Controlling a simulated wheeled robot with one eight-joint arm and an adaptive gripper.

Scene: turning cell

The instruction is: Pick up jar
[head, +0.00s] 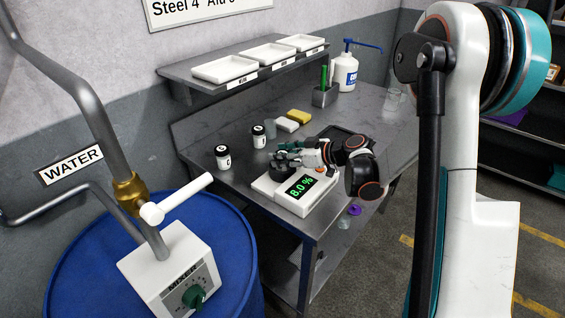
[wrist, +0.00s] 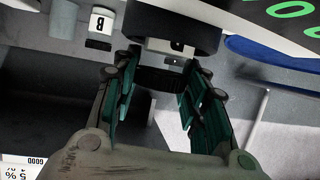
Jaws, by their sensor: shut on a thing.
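My gripper (head: 284,160) is low over the bench, at the white tester with the green 8.0 % display (head: 302,188). Its teal fingers (wrist: 155,85) are shut on a dark round thing (wrist: 172,25), which I take to be the jar. The fingers partly hide it, and whether it touches the tester cannot be told. A jar with a black lid and white label (head: 223,158) stands upright on the bench left of the tester. A second such jar (head: 259,137) stands behind it. A white label marked B (wrist: 101,28) shows in the wrist view.
A yellow sponge (head: 299,116), a pen holder (head: 325,96) and a pump bottle (head: 345,72) stand at the back. White trays (head: 268,54) sit on the shelf above. A blue drum with a mixer box (head: 172,272) is front left. The bench (head: 385,140) is mostly clear at right.

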